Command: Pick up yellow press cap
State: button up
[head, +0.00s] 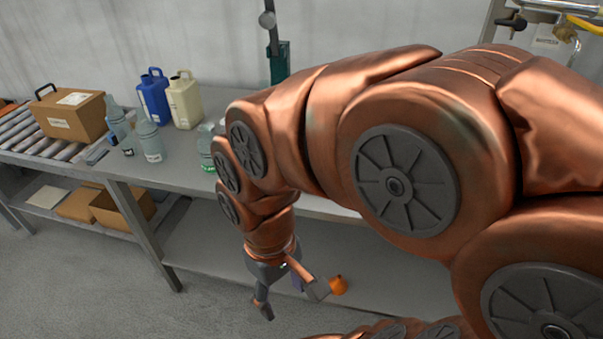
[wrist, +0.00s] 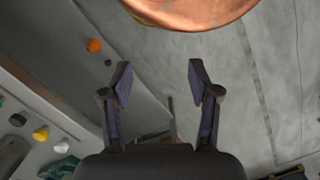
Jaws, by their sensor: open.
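A small yellow cap (wrist: 40,133) lies on a grey surface at the left of the wrist view, below and left of my gripper's fingers. I cannot make it out in the head view, where my arm covers much of the bench. My gripper (head: 292,301) points down in front of the bench, lower than its top. In the wrist view my gripper (wrist: 160,78) has its two fingers wide apart with nothing between them. It is clear of the yellow cap.
An orange round thing (head: 338,285) sits near the lower shelf and also shows in the wrist view (wrist: 94,45). A pale cap (wrist: 62,147) and a dark one (wrist: 18,119) flank the yellow cap. A blue jug (head: 154,98), a cream jug (head: 184,100) and bottles stand on the bench (head: 185,172).

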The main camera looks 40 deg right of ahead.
jog(key=w+d+r+n+t+y+b, duration=0.1)
jog(key=w+d+r+n, duration=0.2)
jog(key=w, duration=0.6)
jog(key=w+d+n+t+b, duration=0.1)
jog(key=w+d+n, duration=0.2)
jog(key=w+d, duration=0.4)
jog(key=w+d+f+n, duration=0.1)
jog(key=w+d, duration=0.1)
jog(key=d, duration=0.5)
jog(key=w+d+f, duration=0.1)
jog(key=w+d, duration=0.1)
jog(key=d, duration=0.5)
jog(key=w+d+f+n, duration=0.1)
jog(key=w+d, duration=0.2)
jog(key=d, duration=0.4)
jog(key=shift+d+f+n+t+b, duration=0.15)
jog(key=shift+d+n+t+b, duration=0.15)
jog(key=shift+t+b, duration=0.1)
jog(key=shift+s+d+f, duration=0.1)
jog(key=shift+f, duration=0.1)
notch_tip(320, 180, down, 2)
jog(key=shift+f+p, duration=1.15)
jog(key=shift+f, duration=1.6)
jog(key=shift+c, duration=0.2)
